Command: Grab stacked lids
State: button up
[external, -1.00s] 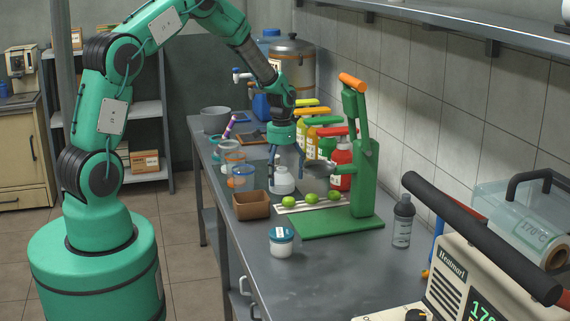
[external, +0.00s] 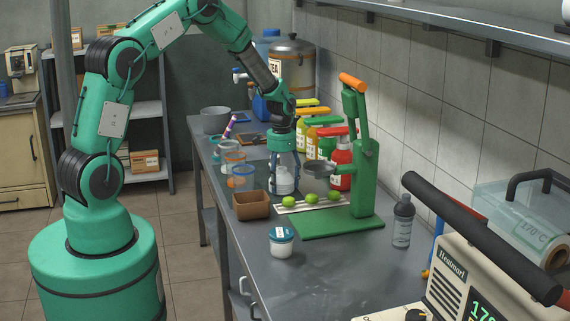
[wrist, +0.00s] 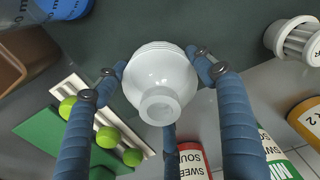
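A white, rounded, stepped stack that looks like the lids (wrist: 160,80) is in the middle of the wrist view. It also shows in the external view (external: 283,184), upright on the grey bench left of the green press. My gripper (external: 284,172) points down over it. In the wrist view the blue fingers of my gripper (wrist: 160,66) lie on both sides of the stack, with tips very close to its rim; a third finger is below. Whether they touch or grip it is unclear. The stack looks still at bench height.
A brown box (external: 251,205) and cups (external: 241,177) are on the left. Sauce bottles (external: 341,165) stand behind. A lidded jar (external: 281,242) is in front.

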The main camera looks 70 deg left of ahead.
jog(key=shift+c, duration=0.8)
jog(key=shift+r+p, duration=1.15)
jog(key=shift+r, duration=3.85)
